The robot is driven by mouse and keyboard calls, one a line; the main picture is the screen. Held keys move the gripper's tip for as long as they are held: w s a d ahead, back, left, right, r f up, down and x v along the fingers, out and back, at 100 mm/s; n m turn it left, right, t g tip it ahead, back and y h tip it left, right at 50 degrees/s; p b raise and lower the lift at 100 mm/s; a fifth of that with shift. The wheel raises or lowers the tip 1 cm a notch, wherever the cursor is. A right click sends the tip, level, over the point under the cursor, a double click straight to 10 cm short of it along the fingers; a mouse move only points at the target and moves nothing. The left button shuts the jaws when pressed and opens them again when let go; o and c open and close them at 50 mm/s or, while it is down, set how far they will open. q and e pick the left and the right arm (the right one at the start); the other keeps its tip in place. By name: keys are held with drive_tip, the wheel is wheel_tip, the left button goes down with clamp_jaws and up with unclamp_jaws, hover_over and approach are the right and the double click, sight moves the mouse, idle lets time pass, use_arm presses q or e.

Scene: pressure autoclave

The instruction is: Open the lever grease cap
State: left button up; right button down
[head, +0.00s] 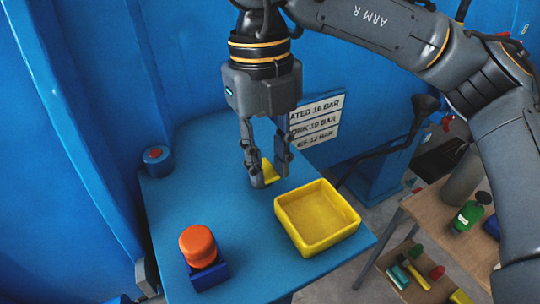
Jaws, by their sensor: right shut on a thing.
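My right gripper (270,174) points down over the blue table (180,205), behind the yellow tray. Its fingers are shut on a small yellow piece (270,170), which the fingers partly hide. I cannot tell whether this piece is the grease cap or whether it touches the table. A dark lever (385,153) with a black knob at its upper end stands to the right, beyond the table; no cap is clearly seen on it. My left gripper is not in view.
A yellow open tray (325,243) stands empty at the table's right edge. An orange knob (197,243) sits on a blue block (208,275) at the front left. A blue cylinder (157,163) with a red top stands at the left. A wooden bench (430,208) is at the right.

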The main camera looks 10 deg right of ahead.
drive_tip(key=g+p, duration=0.1)
drive_tip(key=p, duration=0.1)
drive_tip(key=w+r+g+h+p, duration=0.1)
drive_tip(key=g+p, duration=0.1)
drive_tip(key=p, duration=0.1)
drive_tip(key=r+g+p, duration=0.1)
drive_tip(key=p, duration=0.2)
drive_tip(key=shift+w+a+h, duration=0.3)
drive_tip(key=shift+w, duration=0.1)
drive_tip(key=shift+w+f+g+p, duration=0.2)
drive_tip(key=shift+g+p, duration=0.4)
drive_tip(key=shift+p, duration=0.35)
drive_tip(key=c, duration=1.1)
unclamp_jaws()
drive_tip(key=shift+a, duration=0.1)
drive_tip(key=shift+v, duration=5.95)
drive_tip(key=shift+w+f, duration=0.1)
drive_tip(key=shift+w, duration=0.1)
drive_tip(key=shift+c, duration=0.3)
